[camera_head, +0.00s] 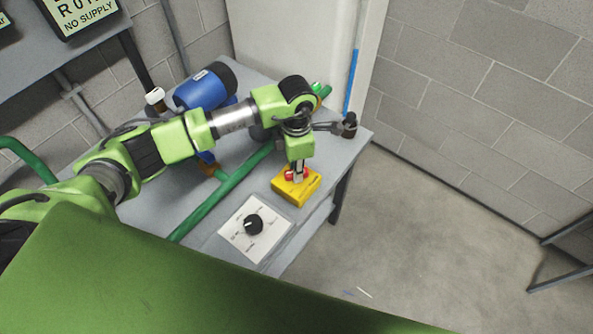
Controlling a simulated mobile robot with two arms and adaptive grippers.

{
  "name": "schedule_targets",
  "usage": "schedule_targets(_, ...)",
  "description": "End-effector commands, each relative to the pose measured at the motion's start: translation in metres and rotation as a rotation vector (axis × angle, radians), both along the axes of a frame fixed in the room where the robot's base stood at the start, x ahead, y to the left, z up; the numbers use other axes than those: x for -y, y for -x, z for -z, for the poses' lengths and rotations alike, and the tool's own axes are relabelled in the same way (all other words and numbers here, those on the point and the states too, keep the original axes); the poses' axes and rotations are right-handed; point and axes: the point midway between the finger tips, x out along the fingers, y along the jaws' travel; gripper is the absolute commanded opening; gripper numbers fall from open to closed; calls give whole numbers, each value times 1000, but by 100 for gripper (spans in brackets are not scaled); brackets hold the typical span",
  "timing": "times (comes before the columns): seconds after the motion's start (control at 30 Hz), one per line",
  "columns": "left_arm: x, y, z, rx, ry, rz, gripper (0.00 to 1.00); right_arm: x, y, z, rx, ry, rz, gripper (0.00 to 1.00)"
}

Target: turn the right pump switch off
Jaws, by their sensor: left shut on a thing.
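A black rotary switch (253,224) sits on a white plate (240,244) with small markings too small to read. Behind it and to the right is a yellow box (291,193) with a red part (289,175) on top. My left gripper (297,177) points down onto the yellow box and is shut on the red part. Its fingers hide much of that part. The black switch stands clear of the gripper. My right gripper is not in view.
A blue pump motor (203,88) and green pipe (221,194) lie on the grey bench (345,146), close to my left arm. A black fitting (349,126) stands at its right corner. Grey floor (420,240) to the right is free.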

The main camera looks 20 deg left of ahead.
Motion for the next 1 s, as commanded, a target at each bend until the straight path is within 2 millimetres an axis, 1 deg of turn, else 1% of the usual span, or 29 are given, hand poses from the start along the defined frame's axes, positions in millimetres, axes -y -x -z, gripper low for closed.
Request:
schedule_targets(0.03,0,0,3,-1,-1,-45,0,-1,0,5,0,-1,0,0)
schedule_targets(0.1,0,0,3,0,-1,-112,0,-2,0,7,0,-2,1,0)
schedule_targets(0.5,0,1,2,-1,-2,-462,0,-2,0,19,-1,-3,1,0)
schedule_targets(0.7,0,1,2,-2,-3,-586,0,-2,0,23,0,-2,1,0)
schedule_targets(1.0,0,0,1,-1,-2,-681,0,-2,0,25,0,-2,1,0)
